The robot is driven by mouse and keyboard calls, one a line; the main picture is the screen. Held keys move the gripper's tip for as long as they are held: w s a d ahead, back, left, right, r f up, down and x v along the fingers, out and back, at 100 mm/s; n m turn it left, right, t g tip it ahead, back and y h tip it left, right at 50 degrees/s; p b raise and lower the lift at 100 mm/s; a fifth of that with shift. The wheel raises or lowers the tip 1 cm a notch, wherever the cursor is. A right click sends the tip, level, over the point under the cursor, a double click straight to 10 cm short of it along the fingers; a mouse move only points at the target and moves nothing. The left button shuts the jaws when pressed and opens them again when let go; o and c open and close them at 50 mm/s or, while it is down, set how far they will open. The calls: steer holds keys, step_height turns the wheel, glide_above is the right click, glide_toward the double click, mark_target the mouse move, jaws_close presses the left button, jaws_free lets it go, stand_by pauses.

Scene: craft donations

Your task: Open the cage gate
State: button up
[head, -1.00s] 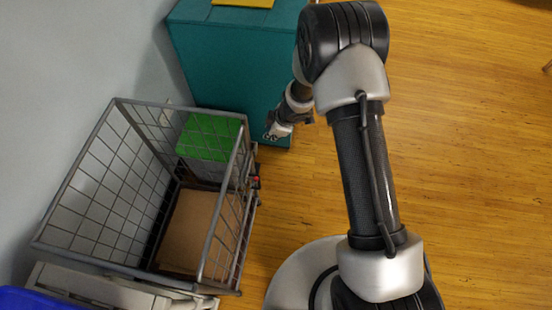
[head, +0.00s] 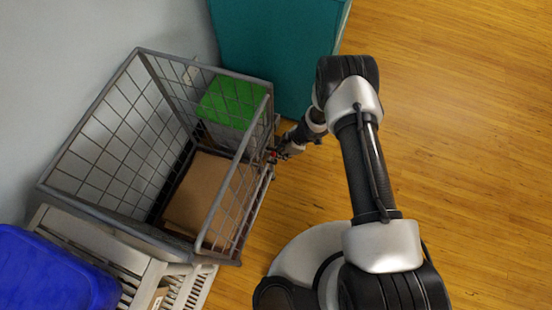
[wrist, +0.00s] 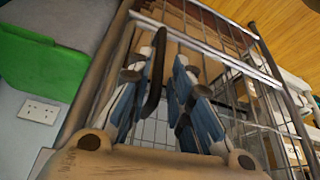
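The wire cage (head: 139,224) stands left of my arm in the head view, open at the top. Its right mesh side (head: 232,190), which looks like the gate, stands upright in line with the frame and appears shut. A small red part (head: 273,155) shows on that side. My gripper (head: 280,153) is right beside it, outside the cage; contact is unclear. In the wrist view, the blue-grey fingers of my gripper (wrist: 168,58) are apart in front of the mesh (wrist: 215,50). A dark curved piece (wrist: 153,85) shows near the left finger; I cannot tell whether it is held.
A brown box (head: 200,190) lies inside the cage, and a green box (head: 232,101) shows at its far end. A teal cabinet (head: 275,50) stands behind. A blue bin (head: 50,270) and white slatted crate (head: 190,287) are in front. Wooden floor (head: 460,140) at right is clear.

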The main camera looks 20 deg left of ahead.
steer(key=b+x, duration=0.2)
steer(key=x, duration=0.4)
steer(key=shift+a+f, duration=0.1)
steer(key=shift+f, duration=0.2)
jaws_close()
